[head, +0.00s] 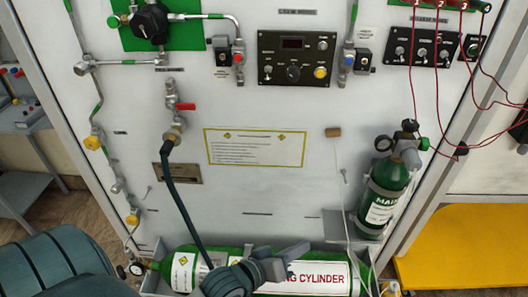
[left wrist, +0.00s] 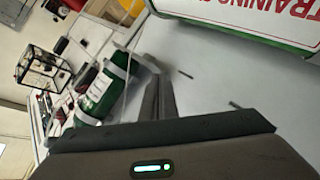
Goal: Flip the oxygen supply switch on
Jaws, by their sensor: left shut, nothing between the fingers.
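A black control panel (head: 296,58) with a display, a dark knob, a yellow button and small toggles is on the upper middle of the white trainer board. A second black panel (head: 421,47) with several toggle switches is at the upper right. The labels are too small to read, so I cannot tell which switch is the oxygen supply one. My left gripper (head: 300,252) is shut and empty, low in the head view in front of the training cylinder, well below both panels. Its grey fingers (left wrist: 160,98) also show in the left wrist view. My right gripper is not in view.
The green training cylinder (head: 182,272) lies along the board's bottom. A small green cylinder (head: 383,198) stands at the right, with a gauge on top. A dark hose (head: 181,205) hangs at the left. Red wires (head: 414,92) hang at the right. The middle board is mostly flat.

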